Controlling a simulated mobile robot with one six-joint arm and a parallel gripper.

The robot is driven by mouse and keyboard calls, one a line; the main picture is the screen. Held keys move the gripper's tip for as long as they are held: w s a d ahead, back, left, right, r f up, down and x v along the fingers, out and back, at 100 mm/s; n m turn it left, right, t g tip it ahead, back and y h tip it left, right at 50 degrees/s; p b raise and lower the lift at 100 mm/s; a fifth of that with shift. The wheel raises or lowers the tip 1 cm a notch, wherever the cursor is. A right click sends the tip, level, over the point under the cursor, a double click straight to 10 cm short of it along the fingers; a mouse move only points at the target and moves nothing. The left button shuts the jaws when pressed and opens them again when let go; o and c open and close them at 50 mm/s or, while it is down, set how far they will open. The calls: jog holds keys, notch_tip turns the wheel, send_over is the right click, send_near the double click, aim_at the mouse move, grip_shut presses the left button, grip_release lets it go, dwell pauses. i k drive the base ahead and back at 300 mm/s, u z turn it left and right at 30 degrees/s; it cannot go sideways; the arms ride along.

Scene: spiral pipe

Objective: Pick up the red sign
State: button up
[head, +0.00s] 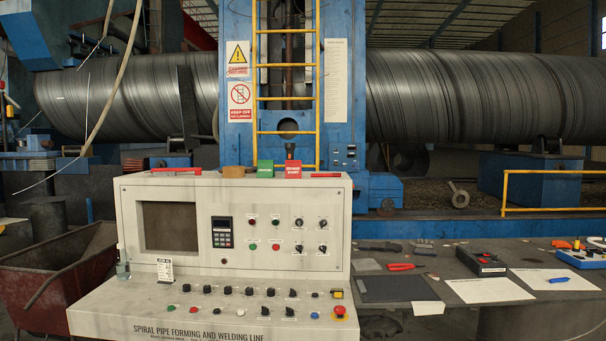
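A small red sign (294,170) with white lettering stands upright on top of the white control console (130,210), near its right end. A green sign (265,169) of similar size stands just to its left. The lettering on both is too small to read. My gripper is not in view in the head view.
Red-handled items (177,170) lie on the console top. A blue column with a yellow ladder (257,110) rises behind the signs. A grey table (400,263) with tools and papers stands to the right. A red cart (60,275) is at the left.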

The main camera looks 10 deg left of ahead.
aim_at(293, 168)
jog(key=z, duration=0.3)
jog(key=k, duration=0.5)
jog(key=u, duration=1.7)
jog(key=i, duration=1.05)
jog(key=u, duration=0.05)
